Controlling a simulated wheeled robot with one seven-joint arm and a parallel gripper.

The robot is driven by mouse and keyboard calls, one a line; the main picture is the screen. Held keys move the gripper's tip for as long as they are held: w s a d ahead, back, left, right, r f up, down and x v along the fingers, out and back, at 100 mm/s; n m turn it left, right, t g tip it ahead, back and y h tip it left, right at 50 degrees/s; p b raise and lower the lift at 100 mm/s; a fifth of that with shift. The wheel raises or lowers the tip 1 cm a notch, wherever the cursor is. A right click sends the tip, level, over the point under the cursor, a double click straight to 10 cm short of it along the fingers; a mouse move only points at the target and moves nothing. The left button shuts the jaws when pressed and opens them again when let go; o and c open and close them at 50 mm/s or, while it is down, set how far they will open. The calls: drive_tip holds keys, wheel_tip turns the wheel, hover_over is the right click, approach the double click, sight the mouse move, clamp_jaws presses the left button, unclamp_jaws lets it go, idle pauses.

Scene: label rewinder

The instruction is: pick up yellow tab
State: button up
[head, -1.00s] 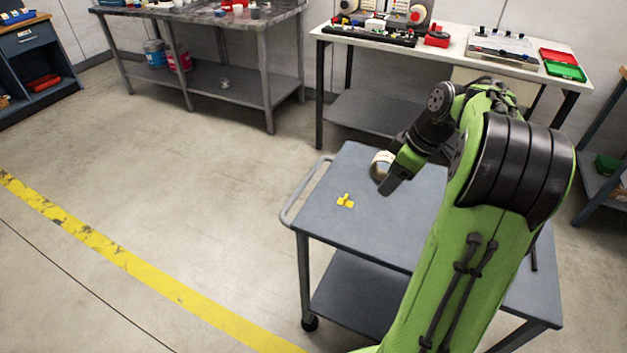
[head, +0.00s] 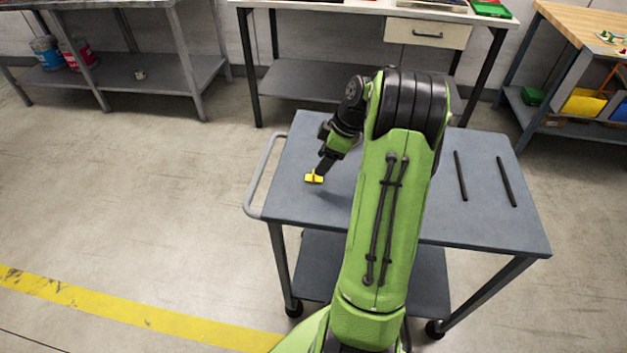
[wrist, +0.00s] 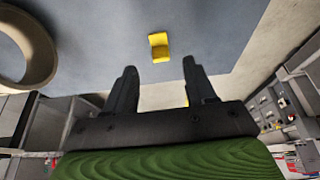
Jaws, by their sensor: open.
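The yellow tab (head: 314,178) lies on the grey cart top (head: 480,225), near its left end. In the wrist view the tab (wrist: 159,46) shows past my fingertips, about in line with the space between them. My gripper (head: 323,166) points down at the tab, and its tips overlap the tab in the head view. In the wrist view my gripper (wrist: 160,72) is open with its two dark fingers apart, and the tab is not between them. A small bit of yellow also shows beside the right finger, mostly hidden.
A beige ring (wrist: 50,50) lies on the cart at the left of the wrist view; my arm hides it in the head view. Two dark bars (head: 507,182) lie at the cart's right. A cart handle (head: 262,175) borders the left end. A white-topped bench (head: 360,7) stands behind.

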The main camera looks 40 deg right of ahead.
sight(316, 178)
drive_tip(key=b+x, duration=0.2)
drive_tip(key=x, duration=0.3)
drive_tip(key=shift+w+a+f, duration=0.1)
drive_tip(key=shift+f, duration=0.05)
clamp_jaws()
